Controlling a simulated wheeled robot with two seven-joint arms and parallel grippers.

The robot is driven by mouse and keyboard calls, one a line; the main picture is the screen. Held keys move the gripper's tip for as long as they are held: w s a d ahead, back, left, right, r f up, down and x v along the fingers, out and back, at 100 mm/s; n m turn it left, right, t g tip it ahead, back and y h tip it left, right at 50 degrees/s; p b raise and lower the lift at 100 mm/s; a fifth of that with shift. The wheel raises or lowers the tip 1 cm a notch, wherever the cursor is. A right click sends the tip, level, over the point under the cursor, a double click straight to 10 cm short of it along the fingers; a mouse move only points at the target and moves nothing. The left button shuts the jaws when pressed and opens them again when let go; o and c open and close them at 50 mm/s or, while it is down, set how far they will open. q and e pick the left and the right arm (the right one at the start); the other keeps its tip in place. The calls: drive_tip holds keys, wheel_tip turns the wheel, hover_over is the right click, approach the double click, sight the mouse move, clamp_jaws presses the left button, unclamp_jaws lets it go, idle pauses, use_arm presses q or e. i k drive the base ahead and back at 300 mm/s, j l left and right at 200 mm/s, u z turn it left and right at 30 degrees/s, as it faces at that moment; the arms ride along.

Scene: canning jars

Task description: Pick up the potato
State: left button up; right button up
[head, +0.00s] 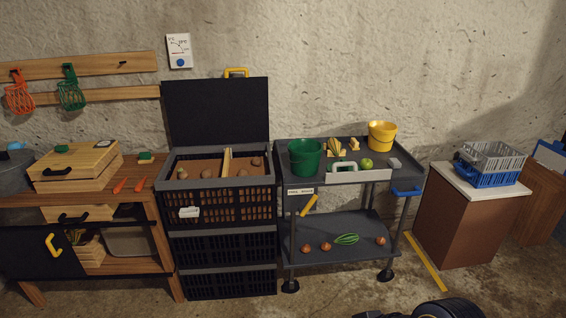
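Several small brown roundish things that look like potatoes lie in the top black slatted crate (222,196). One potato (207,173) lies left of the crate's wooden divider (227,161), with another near the left wall. Another potato (256,161) lies right of the divider, with one more just in front of it. They are small and dim, so details are hard to tell. The crate's dark lid (216,110) stands open against the wall. Neither of my grippers can be made out in the head view; a dark part at the bottom right edge may be mine.
A grey cart (345,176) right of the crate holds a green bucket (306,157), a yellow bucket (382,136) and a green apple (366,163). Onion-like bulbs (326,246) lie on its lower shelf. A wooden bench (150,215) stands left. The floor in front is mostly clear.

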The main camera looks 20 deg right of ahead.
sight(183, 175)
drive_tip(key=i+z, duration=0.15)
drive_tip(key=z, duration=0.55)
drive_tip(key=i+j+z, duration=0.4)
drive_tip(key=i+j, duration=0.15)
drive_tip(key=i+j+z, duration=0.2)
drive_tip(key=j, duration=0.25)
drive_tip(key=i+j+z, duration=0.2)
drive_tip(key=j, duration=0.2)
drive_tip(key=i+j, duration=0.2)
drive_tip(key=j, duration=0.2)
drive_tip(key=i+j, duration=0.2)
drive_tip(key=j, duration=0.2)
drive_tip(key=i+j, duration=0.2)
drive_tip(key=j, duration=0.2)
drive_tip(key=i+j, duration=0.2)
drive_tip(key=j, duration=0.2)
drive_tip(key=z, duration=0.05)
